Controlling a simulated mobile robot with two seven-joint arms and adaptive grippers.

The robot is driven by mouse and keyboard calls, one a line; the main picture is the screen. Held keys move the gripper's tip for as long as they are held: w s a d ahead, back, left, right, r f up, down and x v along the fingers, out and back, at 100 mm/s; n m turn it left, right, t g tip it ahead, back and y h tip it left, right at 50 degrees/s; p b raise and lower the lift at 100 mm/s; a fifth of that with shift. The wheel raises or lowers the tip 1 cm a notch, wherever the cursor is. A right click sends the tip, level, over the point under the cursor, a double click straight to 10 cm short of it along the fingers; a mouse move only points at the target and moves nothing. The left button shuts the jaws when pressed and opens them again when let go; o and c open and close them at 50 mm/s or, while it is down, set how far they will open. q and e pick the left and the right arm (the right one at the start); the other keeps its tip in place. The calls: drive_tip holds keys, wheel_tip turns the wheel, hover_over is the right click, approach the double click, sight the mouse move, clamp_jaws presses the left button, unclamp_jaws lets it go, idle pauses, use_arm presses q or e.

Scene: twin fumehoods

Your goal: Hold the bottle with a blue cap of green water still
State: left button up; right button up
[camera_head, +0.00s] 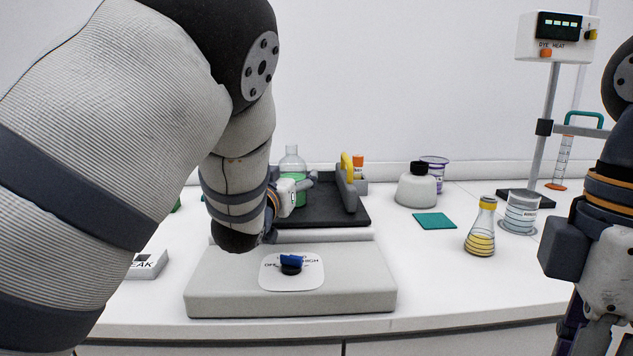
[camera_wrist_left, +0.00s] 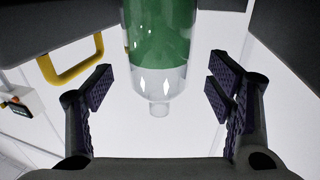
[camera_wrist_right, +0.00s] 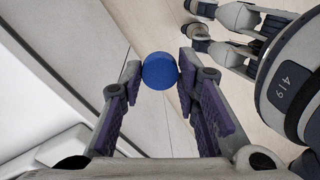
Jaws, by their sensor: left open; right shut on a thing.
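The left wrist view shows the bottle (camera_wrist_left: 160,40) between the fingers of my left gripper (camera_wrist_left: 158,85), which is open with a gap on each side. In the head view my left gripper (camera_head: 297,190) is beside the bottle, mostly hidden behind my left arm. My right gripper (camera_wrist_right: 160,78) is shut on the round blue cap (camera_wrist_right: 160,70), held away from the bottle. The right fingertips are not clear in the head view.
A black hotplate-like tray (camera_head: 320,210) with a yellow handle (camera_head: 347,165) is next to the bottle. A grey base with a blue knob (camera_head: 291,262) lies in front. A yellow flask (camera_head: 481,230), beaker (camera_head: 521,210) and teal mat (camera_head: 434,221) stand right.

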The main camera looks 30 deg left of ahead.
sight(292, 174)
use_arm(q)
drive_tip(key=x, duration=0.3)
drive_tip(key=shift+f, duration=0.3)
use_arm(e)
drive_tip(key=shift+w+f, duration=0.2)
drive_tip(key=shift+f, duration=0.5)
use_arm(q)
drive_tip(key=shift+s+r, duration=0.1)
drive_tip(key=shift+r, duration=0.05)
use_arm(e)
drive_tip(key=shift+r, duration=0.1)
use_arm(q)
drive_tip(key=c, duration=1.5)
drive_tip(key=shift+c, duration=0.2)
